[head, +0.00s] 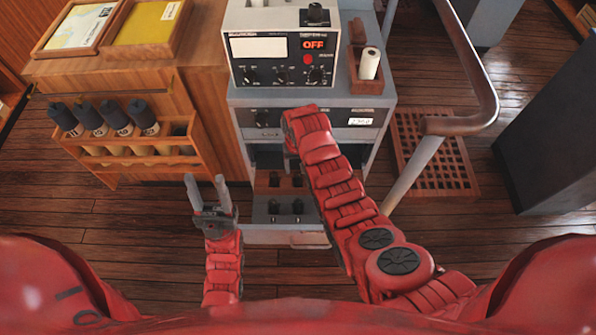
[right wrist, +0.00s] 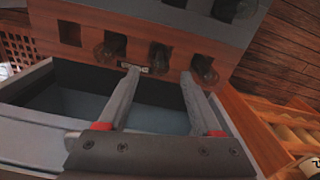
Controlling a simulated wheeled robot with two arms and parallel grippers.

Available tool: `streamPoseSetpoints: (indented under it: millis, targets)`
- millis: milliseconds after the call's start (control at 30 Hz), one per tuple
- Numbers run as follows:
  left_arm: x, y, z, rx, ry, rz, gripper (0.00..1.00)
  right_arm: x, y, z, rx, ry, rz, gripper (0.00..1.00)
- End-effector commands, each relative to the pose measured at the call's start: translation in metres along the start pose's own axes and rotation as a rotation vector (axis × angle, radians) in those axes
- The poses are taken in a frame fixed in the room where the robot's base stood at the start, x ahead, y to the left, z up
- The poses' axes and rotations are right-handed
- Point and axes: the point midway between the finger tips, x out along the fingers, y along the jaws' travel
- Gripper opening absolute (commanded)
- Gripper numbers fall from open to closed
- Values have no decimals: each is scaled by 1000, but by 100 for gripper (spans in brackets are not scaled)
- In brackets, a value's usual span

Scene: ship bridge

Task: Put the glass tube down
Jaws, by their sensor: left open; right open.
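In the right wrist view, a wooden rack (right wrist: 80,30) with a row of square holes lies ahead of my right gripper (right wrist: 160,72), which is open with nothing between its fingers. A dim, clear glass tube (right wrist: 160,56) sits at a hole just beyond and between the fingertips. More glass shapes show at neighbouring holes (right wrist: 204,69). In the head view the rack (head: 268,181) is inside the grey cabinet's open bay, and my right forearm hides the right gripper. My left gripper (head: 209,196) is open and empty, left of the cabinet.
The grey cabinet (head: 237,112) carries a box with an OFF display (head: 270,20). A white cylinder (head: 369,62) stands in a wooden holder. A wooden rack (head: 198,152) with several dark-capped rolls is at left. A metal rail (head: 477,60) curves at right. Bare floor (head: 60,205) lies left.

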Motion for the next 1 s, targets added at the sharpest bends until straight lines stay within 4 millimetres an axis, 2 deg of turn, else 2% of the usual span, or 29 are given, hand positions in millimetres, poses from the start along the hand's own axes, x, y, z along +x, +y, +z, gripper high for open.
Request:
streamPoseSetpoints:
  millis: [300,400,500,1000]
  targets:
    - [-15,1,2,0,0,0,50,-45,1,1,1,2,0,66]
    - [-11,1,2,0,0,0,50,-63,0,0,1,0,0,66]
    - [-11,0,2,0,0,0,50,-71,0,0,1,1,0,66]
    - [-11,0,2,0,0,0,50,-74,0,1,1,-3,0,66]
